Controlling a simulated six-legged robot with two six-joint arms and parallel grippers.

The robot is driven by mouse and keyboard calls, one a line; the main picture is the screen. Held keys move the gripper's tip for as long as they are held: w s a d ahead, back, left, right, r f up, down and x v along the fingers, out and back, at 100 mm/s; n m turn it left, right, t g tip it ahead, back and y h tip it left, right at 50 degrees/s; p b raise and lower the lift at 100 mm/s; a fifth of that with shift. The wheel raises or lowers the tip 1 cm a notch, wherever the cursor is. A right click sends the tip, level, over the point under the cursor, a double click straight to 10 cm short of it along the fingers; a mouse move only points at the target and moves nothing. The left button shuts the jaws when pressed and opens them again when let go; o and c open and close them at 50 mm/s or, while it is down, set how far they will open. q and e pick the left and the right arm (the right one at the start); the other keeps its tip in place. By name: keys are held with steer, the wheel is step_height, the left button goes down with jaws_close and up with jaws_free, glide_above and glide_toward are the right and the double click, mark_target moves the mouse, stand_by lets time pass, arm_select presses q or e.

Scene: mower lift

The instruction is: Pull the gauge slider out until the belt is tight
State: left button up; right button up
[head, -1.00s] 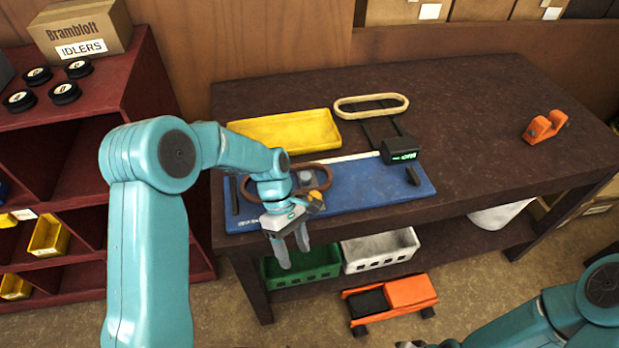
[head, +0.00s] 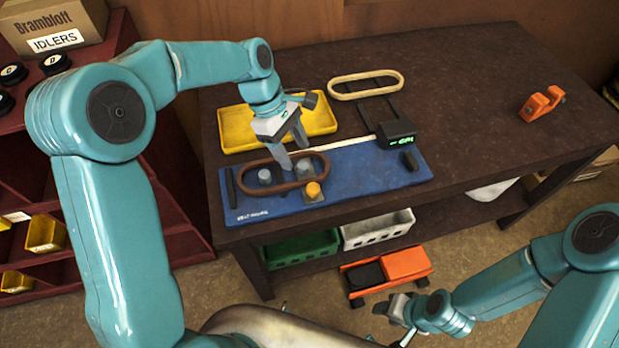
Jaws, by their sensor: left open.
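The blue gauge board (head: 365,178) lies at the table's front left. A brown belt (head: 262,187) loops around two grey posts (head: 264,176) on it, with an orange-yellow knob (head: 313,189) beside the loop at its front right. The knob sits on a small grey plate; I cannot tell for sure which part is the slider. A dark display box (head: 397,134) with green digits stands at the board's back right, and a black upright bar (head: 409,162) is near its right end. My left gripper (head: 293,158) is open and empty, above the belt's back side. My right gripper (head: 392,310) is low in front of the table.
A yellow tray (head: 232,129) lies behind the board. A cream belt (head: 366,84) and an orange bracket (head: 541,104) lie on the table. Green (head: 300,250) and white (head: 377,229) bins are on the lower shelf. The table's right part is mostly clear.

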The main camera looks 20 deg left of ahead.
mark_target(314, 187)
arm_select(q)
steer(key=p+x, duration=0.1)
steer(key=x, duration=1)
steer(key=shift+w+f, duration=0.15)
steer(key=shift+f, duration=0.1)
steer(key=shift+d+f, duration=0.1)
steer(key=shift+d, duration=0.05)
steer(key=shift+s, duration=0.25)
steer(key=shift+w+d, duration=0.1)
steer(key=shift+w, duration=0.1)
jaws_close()
